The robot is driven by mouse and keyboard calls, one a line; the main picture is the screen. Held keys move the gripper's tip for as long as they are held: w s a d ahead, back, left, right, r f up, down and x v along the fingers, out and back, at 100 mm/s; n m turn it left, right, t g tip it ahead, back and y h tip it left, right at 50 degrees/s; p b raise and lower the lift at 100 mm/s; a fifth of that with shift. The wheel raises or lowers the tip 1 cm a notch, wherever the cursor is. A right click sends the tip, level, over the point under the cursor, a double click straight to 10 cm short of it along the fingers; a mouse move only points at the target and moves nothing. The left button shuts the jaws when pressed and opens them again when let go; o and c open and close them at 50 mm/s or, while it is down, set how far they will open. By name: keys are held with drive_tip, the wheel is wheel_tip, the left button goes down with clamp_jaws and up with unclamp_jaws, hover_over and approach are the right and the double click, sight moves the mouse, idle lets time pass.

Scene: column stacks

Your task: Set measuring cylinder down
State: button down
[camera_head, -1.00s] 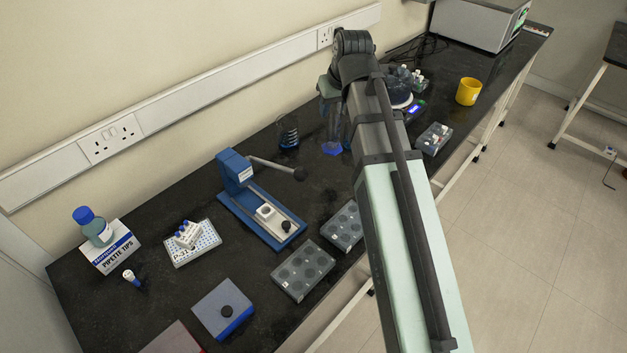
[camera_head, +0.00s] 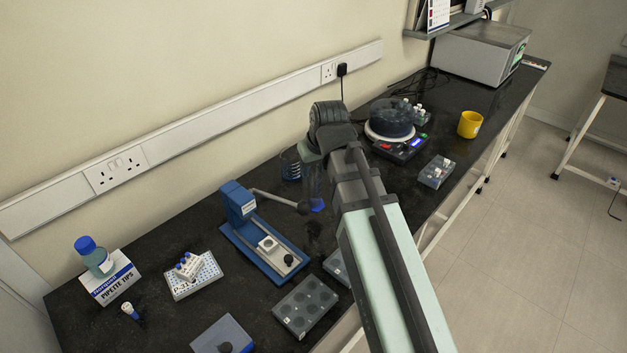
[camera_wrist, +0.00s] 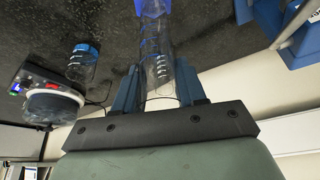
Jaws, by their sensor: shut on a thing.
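The measuring cylinder is clear with a blue foot. In the wrist view the cylinder (camera_wrist: 155,45) stands between the two blue fingers of my gripper (camera_wrist: 157,84), which is shut on it. In the head view the cylinder (camera_head: 314,183) shows below my gripper (camera_head: 311,168), partly hidden by my arm, with its blue foot low over the black bench (camera_head: 185,325). It looks roughly upright. I cannot tell whether the foot touches the bench.
A blue press (camera_head: 262,235) with a lever reaching towards the cylinder is in front. A yellow mug (camera_head: 470,124) is further right.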

sight(313, 179)
drive_tip(key=shift+f, duration=2.3)
drive_tip(key=c, duration=0.6)
unclamp_jaws()
drive_tip(key=shift+c, duration=0.2)
drive_tip(key=shift+v, duration=6.15)
